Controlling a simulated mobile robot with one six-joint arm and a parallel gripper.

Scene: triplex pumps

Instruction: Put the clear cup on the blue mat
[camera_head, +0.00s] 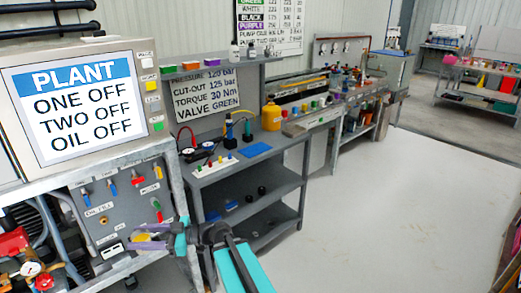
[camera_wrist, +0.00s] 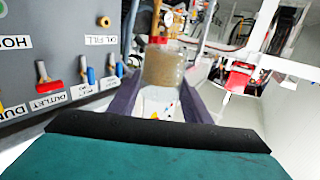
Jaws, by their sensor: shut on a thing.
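The blue mat (camera_head: 256,149) lies flat on the grey bench top in the head view, beyond and to the right of my gripper (camera_head: 145,238). My gripper is in front of the PLANT cabinet, low and well away from the mat. In the wrist view, the purple fingers of my gripper (camera_wrist: 163,85) are shut on a see-through, brownish-looking cylinder, which looks like the clear cup (camera_wrist: 163,67). The fingers hide its sides. In the head view I cannot make out the cup clearly. The mat is not in the wrist view.
A valve panel (camera_head: 112,203) with coloured handles is close behind my gripper. On the bench are a rack of coloured pegs (camera_head: 215,165), black gauges with cables, and a yellow bottle (camera_head: 271,116) near the mat's back right. The floor (camera_head: 390,210) to the right is clear.

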